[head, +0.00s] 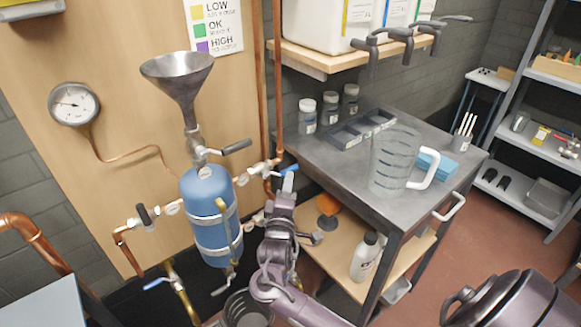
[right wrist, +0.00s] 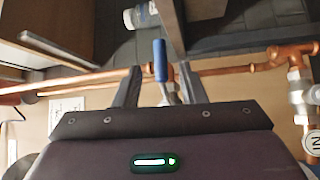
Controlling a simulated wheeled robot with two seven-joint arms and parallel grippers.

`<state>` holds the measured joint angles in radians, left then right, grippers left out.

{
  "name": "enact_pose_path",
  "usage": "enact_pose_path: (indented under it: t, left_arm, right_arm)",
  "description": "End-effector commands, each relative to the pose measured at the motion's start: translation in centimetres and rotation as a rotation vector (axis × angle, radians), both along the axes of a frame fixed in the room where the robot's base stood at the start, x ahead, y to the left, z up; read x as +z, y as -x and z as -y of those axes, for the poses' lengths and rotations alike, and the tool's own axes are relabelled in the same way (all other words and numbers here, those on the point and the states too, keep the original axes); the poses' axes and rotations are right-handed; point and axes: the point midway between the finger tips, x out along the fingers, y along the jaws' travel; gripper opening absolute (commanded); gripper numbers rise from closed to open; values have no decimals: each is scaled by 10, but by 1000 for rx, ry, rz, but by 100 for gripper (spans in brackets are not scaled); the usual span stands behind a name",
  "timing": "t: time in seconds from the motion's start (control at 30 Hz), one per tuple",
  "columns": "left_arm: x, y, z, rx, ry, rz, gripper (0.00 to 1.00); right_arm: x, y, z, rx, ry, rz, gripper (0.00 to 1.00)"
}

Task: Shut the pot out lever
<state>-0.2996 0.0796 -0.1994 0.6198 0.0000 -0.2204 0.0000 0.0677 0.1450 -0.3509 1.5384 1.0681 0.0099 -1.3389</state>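The pot is a blue cylinder (head: 208,205) with pale bands, on copper pipes under a grey funnel (head: 180,82). A blue-handled lever (head: 288,182) is on the piping right of the pot. My right gripper (head: 284,198) is at this lever. In the right wrist view, the blue handle (right wrist: 160,60) stands between the two spread fingers of the gripper (right wrist: 158,78), with gaps showing on both sides. I cannot tell from labels which lever is the pot out one. My left gripper is not in view.
Black-handled valves (head: 237,146) are close above and left (head: 143,215) of the pot. Another blue lever (head: 155,283) is low on the left. A metal table (head: 350,180) with a clear jug (head: 395,160) stands right of the piping. A dark bucket (head: 247,308) is below.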

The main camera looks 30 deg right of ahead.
Motion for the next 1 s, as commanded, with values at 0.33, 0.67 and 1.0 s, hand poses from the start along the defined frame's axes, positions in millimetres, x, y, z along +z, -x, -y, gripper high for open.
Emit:
enact_pose_path:
  t: [0.33, 0.67, 1.0]
  left_arm:
    - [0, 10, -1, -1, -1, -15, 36]
    - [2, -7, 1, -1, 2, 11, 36]
    - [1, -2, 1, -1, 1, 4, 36]
  right_arm:
    - [7, -39, 34, 0, 0, 0, 37]
    - [8, -45, 40, 2, -2, -2, 37]
    - [8, -45, 39, 2, -2, -2, 0]
